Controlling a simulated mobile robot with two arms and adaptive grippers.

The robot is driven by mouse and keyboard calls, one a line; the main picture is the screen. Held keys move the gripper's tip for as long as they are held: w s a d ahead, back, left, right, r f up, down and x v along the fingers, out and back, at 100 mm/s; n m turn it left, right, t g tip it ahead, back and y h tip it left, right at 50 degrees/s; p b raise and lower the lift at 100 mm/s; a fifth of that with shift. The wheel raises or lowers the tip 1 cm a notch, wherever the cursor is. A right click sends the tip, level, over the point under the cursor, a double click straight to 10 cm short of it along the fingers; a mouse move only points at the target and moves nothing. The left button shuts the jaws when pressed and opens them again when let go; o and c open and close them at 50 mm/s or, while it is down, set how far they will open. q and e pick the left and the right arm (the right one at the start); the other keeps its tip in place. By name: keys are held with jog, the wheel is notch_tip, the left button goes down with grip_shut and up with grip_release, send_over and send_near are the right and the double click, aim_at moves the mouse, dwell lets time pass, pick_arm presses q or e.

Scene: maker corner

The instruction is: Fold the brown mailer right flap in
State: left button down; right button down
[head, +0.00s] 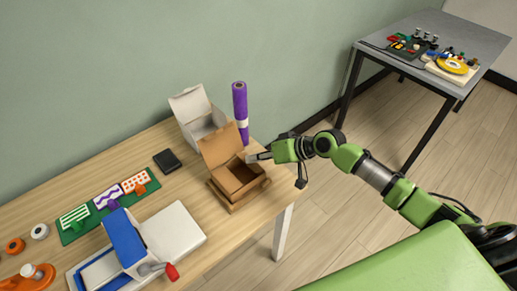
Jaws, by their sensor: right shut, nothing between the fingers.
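The brown mailer (219,179) stands open near the right end of the wooden table, its lid (218,146) raised at the back. Its inside looks empty. My right gripper (252,158) is shut and holds nothing. Its fingertips are at the mailer's right rear edge, close to the raised lid. The gripper covers part of that right side, so I cannot tell exactly how the right flap stands or whether the fingers touch it. My left gripper is not in view.
A white open box (190,103) and a purple roll (240,103) stand close behind the mailer. A black block (167,161), a green card tray (71,237) and a blue-and-white device (124,236) lie to the left. A grey side table (400,30) stands at the back right.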

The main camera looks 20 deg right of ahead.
jog(key=shift+f, duration=0.1)
dwell(0.3)
jog(key=shift+a+p, duration=0.2)
jog(key=shift+p, duration=0.45)
jog(key=shift+s+a+n+t+h+p, duration=0.15)
jog(key=shift+a+n+h+p, duration=0.25)
jog(key=shift+p, duration=0.55)
jog(key=shift+s+a+n+t+h+p, duration=0.1)
jog(key=shift+n+t+h+p, duration=0.1)
jog(key=shift+h+p, duration=0.55)
jog(key=shift+a+f+y+p, duration=0.15)
jog(key=shift+f+y+p, duration=0.1)
jog(key=shift+f+p, duration=0.25)
jog(key=shift+s+a+f, duration=0.15)
jog(key=shift+a+f, duration=0.1)
jog(key=shift+f, duration=0.15)
jog(key=shift+a+f, duration=0.1)
jog(key=shift+f, duration=0.05)
